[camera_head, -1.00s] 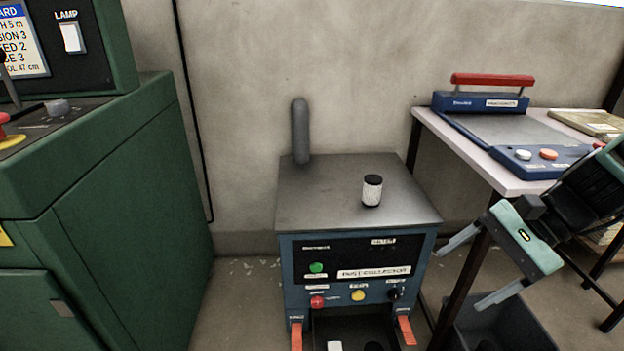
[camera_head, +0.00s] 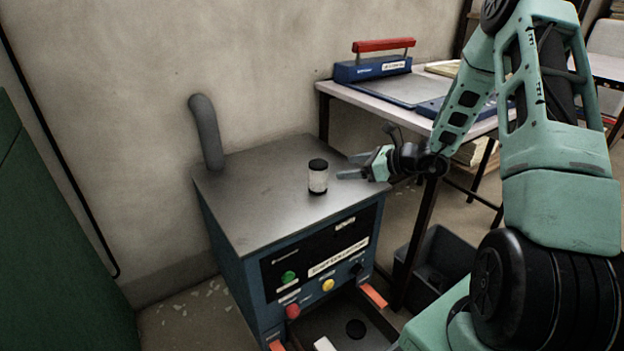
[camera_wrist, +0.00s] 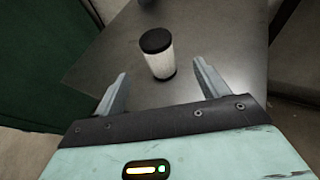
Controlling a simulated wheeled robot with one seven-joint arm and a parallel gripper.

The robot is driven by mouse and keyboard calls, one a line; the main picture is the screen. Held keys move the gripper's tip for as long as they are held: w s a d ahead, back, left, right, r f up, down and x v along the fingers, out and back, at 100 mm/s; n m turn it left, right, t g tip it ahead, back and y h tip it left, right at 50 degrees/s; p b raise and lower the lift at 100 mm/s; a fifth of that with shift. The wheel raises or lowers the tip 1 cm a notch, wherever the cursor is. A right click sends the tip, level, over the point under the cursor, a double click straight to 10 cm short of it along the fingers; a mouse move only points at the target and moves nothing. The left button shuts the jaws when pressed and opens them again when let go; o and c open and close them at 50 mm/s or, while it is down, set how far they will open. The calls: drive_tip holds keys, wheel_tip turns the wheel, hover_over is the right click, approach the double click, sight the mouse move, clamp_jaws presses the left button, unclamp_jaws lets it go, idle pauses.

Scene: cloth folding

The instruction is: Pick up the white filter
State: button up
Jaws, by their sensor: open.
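The white filter (camera_head: 318,179) is a small upright cylinder with black ends, standing on the grey metal top of the dust collector (camera_head: 260,215). In the wrist view the filter (camera_wrist: 158,56) stands just beyond the fingertips, about midway between them. My gripper (camera_head: 348,167) is just right of the filter in the head view, with its fingers pointing at it. In the wrist view my gripper (camera_wrist: 160,72) is open and its fingers are apart. No contact with the filter shows.
A grey pipe (camera_head: 207,132) rises at the back left of the collector top. A table (camera_head: 345,90) with a blue device and red handle (camera_head: 384,45) stands behind right. A dark bin (camera_head: 440,265) is on the floor. The collector top around the filter is clear.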

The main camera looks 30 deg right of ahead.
sight(313, 170)
drive_tip(key=b+x, duration=0.1)
drive_tip(key=x, duration=0.6)
drive_tip(key=shift+b+x, duration=0.5)
drive_tip(key=shift+x, duration=2.2)
drive_tip(key=shift+a+r, duration=0.15)
drive_tip(key=c, duration=1.1)
